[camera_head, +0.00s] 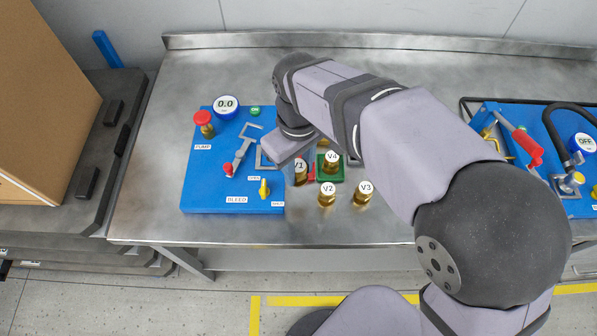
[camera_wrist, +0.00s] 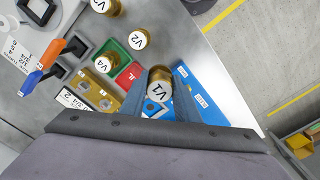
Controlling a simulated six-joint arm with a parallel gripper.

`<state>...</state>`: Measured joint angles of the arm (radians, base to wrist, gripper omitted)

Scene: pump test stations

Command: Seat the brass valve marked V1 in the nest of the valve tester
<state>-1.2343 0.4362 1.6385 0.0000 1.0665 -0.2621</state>
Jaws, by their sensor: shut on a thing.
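The brass valve V1 (camera_wrist: 158,85), with a white marked top, sits between the two fingers of my gripper (camera_wrist: 159,92), which is shut on it. In the head view V1 (camera_head: 299,172) shows at the right edge of the blue panel (camera_head: 205,178), partly covered by my wrist. Its height above the surface is hard to tell. I cannot make out the nest; my wrist hides part of the panel.
Valve V4 (camera_head: 331,159) stands in a green tray (camera_wrist: 121,48), beside a red tray (camera_wrist: 130,75). V2 (camera_head: 327,194) and V3 (camera_head: 364,192) stand close by on the metal bench. A brass block (camera_wrist: 96,90) and orange-and-blue handles (camera_wrist: 43,65) lie left in the wrist view.

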